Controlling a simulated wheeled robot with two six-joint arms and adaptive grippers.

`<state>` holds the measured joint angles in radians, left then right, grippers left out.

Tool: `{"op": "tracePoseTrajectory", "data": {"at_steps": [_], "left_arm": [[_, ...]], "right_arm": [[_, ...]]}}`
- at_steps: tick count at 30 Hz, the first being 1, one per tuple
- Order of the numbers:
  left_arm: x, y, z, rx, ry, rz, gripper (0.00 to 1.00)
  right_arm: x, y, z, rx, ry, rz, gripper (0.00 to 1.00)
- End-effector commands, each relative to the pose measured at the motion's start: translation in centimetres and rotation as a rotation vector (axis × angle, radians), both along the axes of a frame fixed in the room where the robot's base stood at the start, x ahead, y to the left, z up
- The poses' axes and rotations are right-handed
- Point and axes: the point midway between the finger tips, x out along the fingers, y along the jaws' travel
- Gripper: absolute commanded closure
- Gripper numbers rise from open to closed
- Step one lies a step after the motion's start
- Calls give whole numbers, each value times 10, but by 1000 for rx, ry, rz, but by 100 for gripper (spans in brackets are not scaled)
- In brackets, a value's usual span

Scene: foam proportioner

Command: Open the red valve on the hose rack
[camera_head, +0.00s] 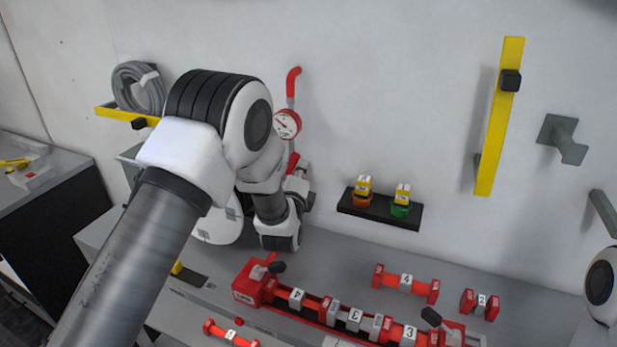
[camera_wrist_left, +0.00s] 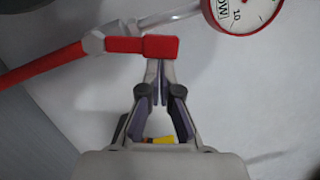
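The red valve handle (camera_wrist_left: 145,47) shows in the left wrist view as a red block on a grey fitting, with a red pipe running off to the left. In the head view a red handle part (camera_head: 292,163) shows below the gauge, partly hidden by my left arm. My left gripper (camera_wrist_left: 161,66) has its fingertips drawn close together at the lower edge of the red block. They touch it or nearly touch it; I see nothing clearly gripped between them. In the head view my left gripper (camera_head: 303,186) is partly hidden by the wrist. My right gripper is out of view.
A round pressure gauge (camera_head: 287,124) sits above the handle; it also shows in the wrist view (camera_wrist_left: 242,10). A black shelf (camera_head: 380,209) with small orange and green valves is right. Red fittings (camera_head: 405,283) lie on the grey bench. A grey hose coil (camera_head: 138,88) hangs left.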

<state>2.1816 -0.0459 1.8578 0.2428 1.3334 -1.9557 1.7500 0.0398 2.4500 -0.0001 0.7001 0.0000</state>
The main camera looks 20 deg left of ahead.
Motion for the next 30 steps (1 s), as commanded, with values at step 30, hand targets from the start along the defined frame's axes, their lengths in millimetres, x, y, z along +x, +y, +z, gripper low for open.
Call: {"op": "tracePoseTrajectory", "data": {"at_steps": [30], "left_arm": [[1, 22, 15, -235, 9, 1, 100]], "right_arm": [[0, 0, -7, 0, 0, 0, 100]]}}
